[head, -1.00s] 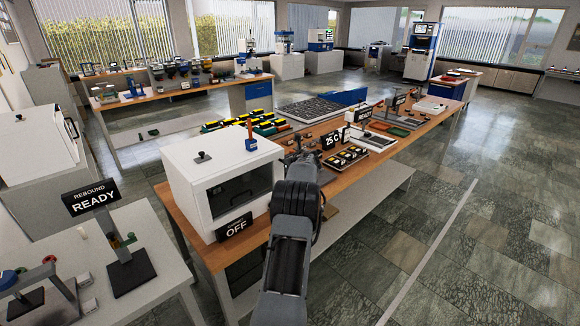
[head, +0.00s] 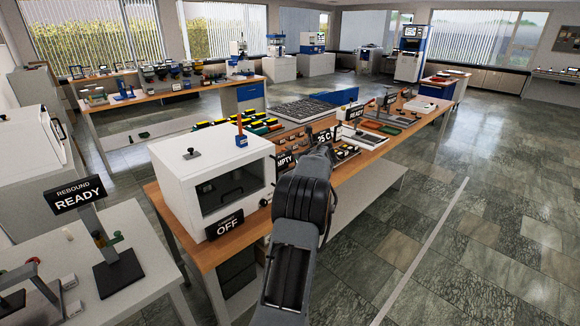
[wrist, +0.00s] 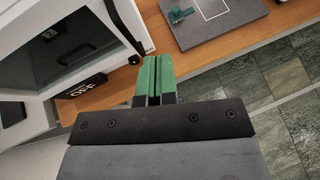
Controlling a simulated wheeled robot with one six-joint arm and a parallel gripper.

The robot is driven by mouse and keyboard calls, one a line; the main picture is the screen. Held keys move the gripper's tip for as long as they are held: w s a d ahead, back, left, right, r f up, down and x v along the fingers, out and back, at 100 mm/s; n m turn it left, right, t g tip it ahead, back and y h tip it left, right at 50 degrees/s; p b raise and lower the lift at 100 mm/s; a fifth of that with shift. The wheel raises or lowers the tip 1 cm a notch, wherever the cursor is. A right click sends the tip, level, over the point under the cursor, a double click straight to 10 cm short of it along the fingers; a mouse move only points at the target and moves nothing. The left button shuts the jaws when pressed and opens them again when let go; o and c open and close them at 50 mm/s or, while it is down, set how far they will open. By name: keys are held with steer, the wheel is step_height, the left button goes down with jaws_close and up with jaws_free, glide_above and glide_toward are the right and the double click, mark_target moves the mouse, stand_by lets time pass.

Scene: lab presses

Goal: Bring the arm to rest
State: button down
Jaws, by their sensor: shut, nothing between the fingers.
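My gripper (wrist: 153,80) shows in the wrist view as two green fingers pressed together, with nothing between them. It is above the wooden bench edge, between the white cabinet (wrist: 30,45) and a grey plate (wrist: 215,22) that bears a small green piece (wrist: 180,15). In the head view my arm reaches forward beside the white cabinet (head: 165,190), over the bench's near side. My fingertips are hidden there behind my own arm.
The cabinet's OFF sign (head: 224,226) stands close to the left of my arm. An EMPTY sign (head: 285,161) and a 25 C sign (head: 324,137) stand just beyond it. A side table with a READY sign (head: 76,194) is at left. The floor (head: 460,240) at right is clear.

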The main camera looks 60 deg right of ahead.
steer(key=shift+s+a+r+b, duration=0.1)
steer(key=shift+s+r, duration=0.25)
steer(key=shift+s, duration=0.3)
steer(key=shift+s+a+r+b, duration=0.1)
steer(key=shift+s+r, duration=0.3)
steer(key=shift+s, duration=0.2)
steer(key=shift+s+r+b, duration=0.1)
steer(key=shift+s+r, duration=0.25)
steer(key=shift+s, duration=0.3)
